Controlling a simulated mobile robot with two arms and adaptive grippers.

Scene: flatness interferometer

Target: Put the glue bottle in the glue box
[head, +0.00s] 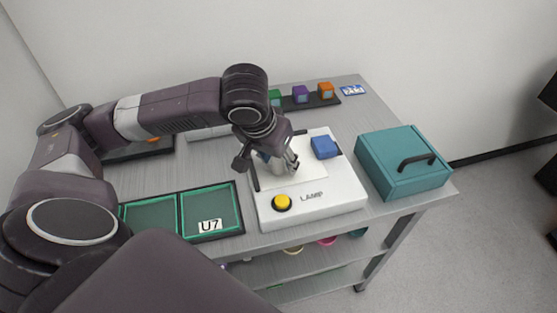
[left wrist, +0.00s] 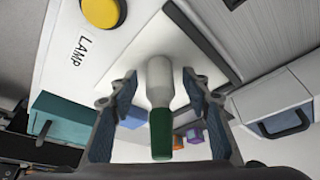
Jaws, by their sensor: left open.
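A pale grey-white bottle with a green cap, seemingly the glue bottle (left wrist: 159,82), lies between the spread fingers of my left gripper (left wrist: 157,90) in the left wrist view. The fingers stand apart on either side of it, with gaps showing. In the head view my left gripper (head: 270,163) is over the white lamp unit (head: 330,197) and mostly hides the bottle. A teal box (head: 395,155) with a black handle stands right of the lamp unit, with its top closed. No label shows which container is the glue box. My right gripper is not in view.
A blue block (head: 324,147) and a yellow button (head: 282,202) are on the lamp unit. A dark rack (head: 315,102) of coloured blocks stands behind.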

